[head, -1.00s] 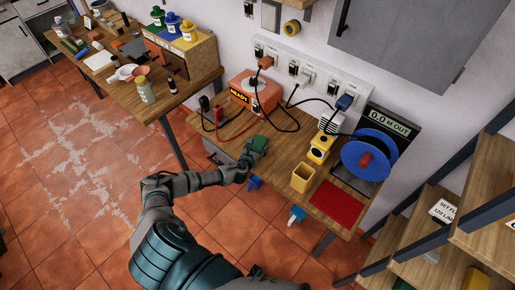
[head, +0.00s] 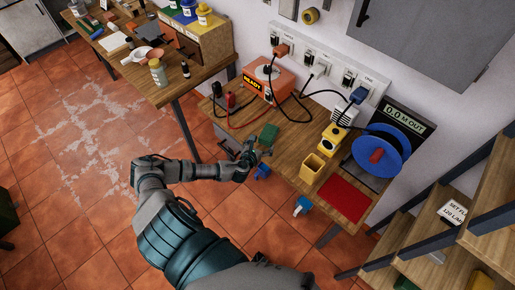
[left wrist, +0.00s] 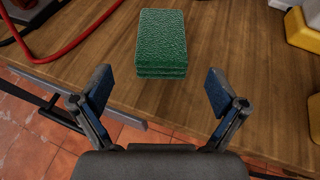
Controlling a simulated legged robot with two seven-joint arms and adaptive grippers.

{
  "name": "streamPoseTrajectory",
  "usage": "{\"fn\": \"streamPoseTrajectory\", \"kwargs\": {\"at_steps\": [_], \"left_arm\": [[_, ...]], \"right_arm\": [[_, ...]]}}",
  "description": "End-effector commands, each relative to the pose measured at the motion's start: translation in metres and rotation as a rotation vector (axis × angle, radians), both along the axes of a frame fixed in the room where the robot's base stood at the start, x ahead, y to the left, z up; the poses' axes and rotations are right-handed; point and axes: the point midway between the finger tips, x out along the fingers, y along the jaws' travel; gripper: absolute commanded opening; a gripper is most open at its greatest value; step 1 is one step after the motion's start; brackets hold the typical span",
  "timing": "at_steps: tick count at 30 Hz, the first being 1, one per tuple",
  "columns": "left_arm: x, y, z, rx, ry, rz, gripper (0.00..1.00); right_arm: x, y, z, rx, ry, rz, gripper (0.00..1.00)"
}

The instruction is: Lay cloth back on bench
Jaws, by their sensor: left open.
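The cloth is a green folded pad (head: 268,134) lying flat on the wooden bench (head: 298,140) near its front edge. In the left wrist view the cloth (left wrist: 161,43) shows stacked layers and rests on the bare wood. My left gripper (head: 259,153) is open and empty, just in front of the cloth and apart from it. In the left wrist view its two fingers (left wrist: 158,92) are spread wide, with the cloth beyond their tips. My right gripper is not in view.
An orange box marked READY (head: 262,84) with red and black cables stands behind the cloth. To the right are a yellow open box (head: 312,168), a red mat (head: 343,198) and a blue reel (head: 381,152).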

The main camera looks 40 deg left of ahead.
Motion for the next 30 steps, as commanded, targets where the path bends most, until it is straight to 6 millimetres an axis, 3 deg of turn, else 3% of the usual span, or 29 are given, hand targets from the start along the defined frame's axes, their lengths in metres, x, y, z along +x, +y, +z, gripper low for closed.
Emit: {"fn": "streamPoseTrajectory", "kwargs": {"at_steps": [3,9,27,30], "left_arm": [[-0.021,-0.004,0.007,0.000,0.004,-0.001,0.97],[-0.037,-0.009,0.015,-0.002,0.003,0.000,0.97],[-0.039,-0.010,0.016,-0.003,0.002,0.001,0.97],[-0.043,-0.021,0.012,-0.065,0.000,0.025,0.97]], "right_arm": [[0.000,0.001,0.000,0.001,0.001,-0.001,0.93],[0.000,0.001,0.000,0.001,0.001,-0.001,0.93],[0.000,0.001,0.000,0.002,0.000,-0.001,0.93],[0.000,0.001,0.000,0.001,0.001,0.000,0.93]]}}
